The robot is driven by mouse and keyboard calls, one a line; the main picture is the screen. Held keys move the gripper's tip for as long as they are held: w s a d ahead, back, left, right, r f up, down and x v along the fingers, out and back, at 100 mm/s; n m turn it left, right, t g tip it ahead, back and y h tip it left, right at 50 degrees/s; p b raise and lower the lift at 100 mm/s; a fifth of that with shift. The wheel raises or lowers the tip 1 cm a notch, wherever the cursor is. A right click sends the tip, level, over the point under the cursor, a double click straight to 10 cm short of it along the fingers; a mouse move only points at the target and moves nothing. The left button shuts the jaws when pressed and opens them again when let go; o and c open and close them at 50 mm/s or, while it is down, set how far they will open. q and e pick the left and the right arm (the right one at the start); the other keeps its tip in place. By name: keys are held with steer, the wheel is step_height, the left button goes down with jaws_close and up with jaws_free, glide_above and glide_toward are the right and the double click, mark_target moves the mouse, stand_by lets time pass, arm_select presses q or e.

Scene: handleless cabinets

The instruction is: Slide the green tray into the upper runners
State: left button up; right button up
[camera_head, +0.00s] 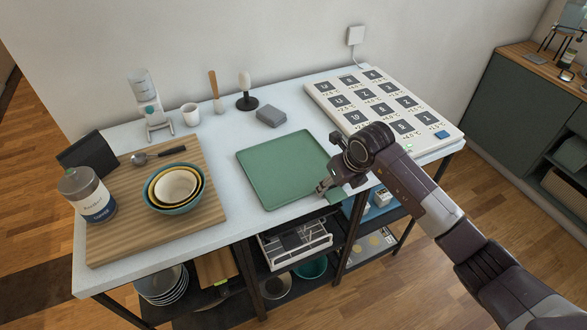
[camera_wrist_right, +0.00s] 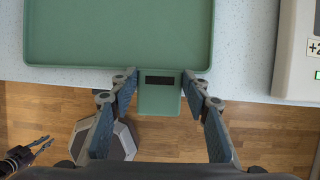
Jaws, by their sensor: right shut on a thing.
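The green tray (camera_head: 285,168) lies flat on the white worktop near its front edge. It also shows at the top of the right wrist view (camera_wrist_right: 120,35), with a slotted tab (camera_wrist_right: 160,100) sticking out past the worktop edge. My right gripper (camera_head: 322,187) is at the tray's front right corner in the head view. In the wrist view its fingers (camera_wrist_right: 161,84) are on both sides of the tab and hold it. My left gripper (camera_wrist_right: 45,145) shows small at the lower left of the wrist view, apparently open and empty, away from the tray. I cannot make out the upper runners.
A wooden board (camera_head: 205,222) with nested bowls (camera_head: 175,190) is left of the tray. A white panel (camera_head: 385,108) with dark squares is to its right. A grey box (camera_head: 271,117) stands behind. Below are a white rack (camera_head: 295,245) and a blue tray (camera_head: 378,209).

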steer(key=shift+s+f, duration=0.1)
steer(key=shift+f, duration=0.05)
steer(key=shift+c, duration=0.8)
steer(key=shift+r+p, duration=0.4)
steer(key=shift+p, duration=0.05)
step_height(320, 180, up, 20)
steer(key=b, duration=0.5)
